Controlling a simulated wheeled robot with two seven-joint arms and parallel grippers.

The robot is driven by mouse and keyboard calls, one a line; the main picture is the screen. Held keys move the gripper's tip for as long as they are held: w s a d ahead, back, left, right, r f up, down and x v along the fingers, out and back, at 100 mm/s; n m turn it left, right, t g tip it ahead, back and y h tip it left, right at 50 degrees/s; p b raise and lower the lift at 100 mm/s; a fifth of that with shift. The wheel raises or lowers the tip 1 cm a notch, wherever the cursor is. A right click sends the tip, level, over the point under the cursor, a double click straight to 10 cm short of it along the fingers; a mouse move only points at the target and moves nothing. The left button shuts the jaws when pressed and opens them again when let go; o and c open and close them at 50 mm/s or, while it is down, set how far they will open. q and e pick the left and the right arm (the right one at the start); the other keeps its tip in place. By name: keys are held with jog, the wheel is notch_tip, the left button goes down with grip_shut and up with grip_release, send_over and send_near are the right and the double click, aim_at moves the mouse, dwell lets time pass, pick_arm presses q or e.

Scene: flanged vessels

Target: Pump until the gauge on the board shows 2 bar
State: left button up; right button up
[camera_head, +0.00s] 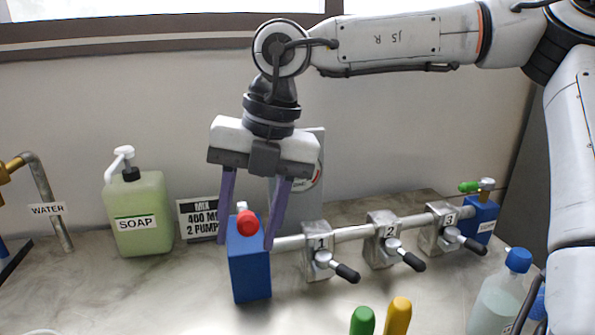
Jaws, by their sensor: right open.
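My right gripper (246,240) comes down from above, open, its two purple fingers on either side of a red knob (247,223) on top of a blue block (250,272). I cannot tell whether the fingers touch the knob. Behind the gripper stands a white board (319,150) with part of a round dial (316,176) showing; the gripper hides most of it, and no needle or reading can be made out. My left gripper is not in view.
A metal pipe with valves 1 (318,243), 2 (383,232) and 3 (440,225) runs right to a second blue block (482,215) with a green handle. A soap bottle (140,210) and mix sign (200,219) stand left. Green and yellow handles (398,315) rise in front.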

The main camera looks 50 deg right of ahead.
jog(key=c, duration=1)
grip_shut()
